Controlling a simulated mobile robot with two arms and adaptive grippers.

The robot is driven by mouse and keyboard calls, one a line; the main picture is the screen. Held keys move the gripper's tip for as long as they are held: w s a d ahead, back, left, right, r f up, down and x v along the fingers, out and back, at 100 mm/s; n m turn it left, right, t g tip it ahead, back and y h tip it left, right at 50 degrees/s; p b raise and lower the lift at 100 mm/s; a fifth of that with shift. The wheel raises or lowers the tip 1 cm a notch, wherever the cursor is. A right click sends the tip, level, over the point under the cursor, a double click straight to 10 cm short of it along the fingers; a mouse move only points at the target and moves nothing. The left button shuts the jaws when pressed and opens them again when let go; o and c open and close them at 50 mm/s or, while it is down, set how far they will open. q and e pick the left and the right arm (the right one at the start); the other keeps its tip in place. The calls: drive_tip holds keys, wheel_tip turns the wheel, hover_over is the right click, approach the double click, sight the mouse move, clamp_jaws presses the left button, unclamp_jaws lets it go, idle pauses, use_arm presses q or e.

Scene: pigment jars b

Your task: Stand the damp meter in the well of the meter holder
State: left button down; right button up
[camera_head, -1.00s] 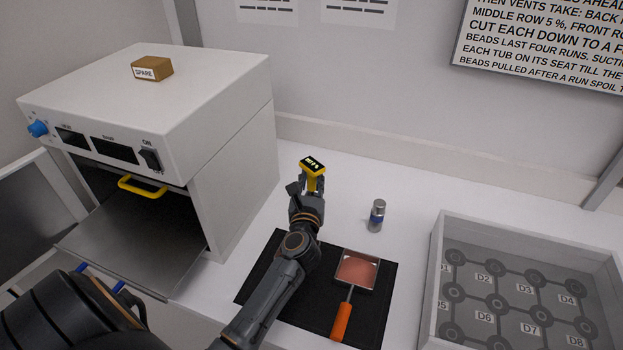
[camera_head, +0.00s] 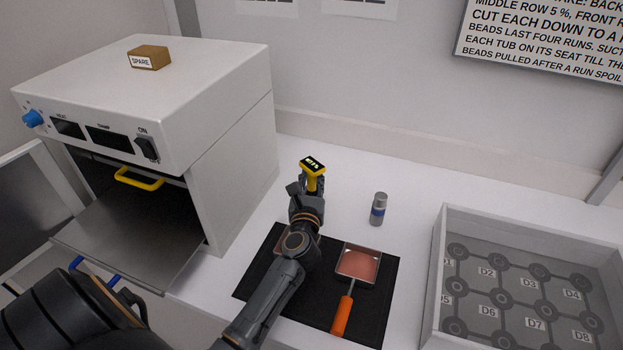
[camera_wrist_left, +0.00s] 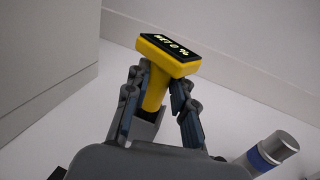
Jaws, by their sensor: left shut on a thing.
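The damp meter (camera_head: 313,168) is yellow with a dark display on its head. It stands roughly upright in my left gripper (camera_head: 311,184), which is shut on its stem. In the left wrist view the meter (camera_wrist_left: 155,88) shows between the two fingers of the gripper (camera_wrist_left: 160,105), display uppermost. A grey block with a dark opening, which looks like the meter holder (camera_wrist_left: 146,130), shows at the stem's lower end. I cannot tell whether the stem is inside the well or just over it. In the head view my gripper and arm hide that spot. My right gripper is not in view.
A silver jar with a blue band (camera_head: 378,209) stands right of the gripper. An orange-handled scoop (camera_head: 342,315) lies on a black mat (camera_head: 377,300). A grey-walled tray (camera_head: 437,262) is at right. The white oven (camera_head: 235,150), front open, stands at left.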

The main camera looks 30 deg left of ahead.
use_arm(q)
drive_tip(key=shift+f, duration=0.3)
drive_tip(key=c, duration=1)
unclamp_jaws()
drive_tip(key=shift+c, duration=0.2)
drive_tip(key=shift+r, duration=0.1)
drive_tip(key=shift+s, duration=0.1)
drive_tip(key=v, duration=1.2)
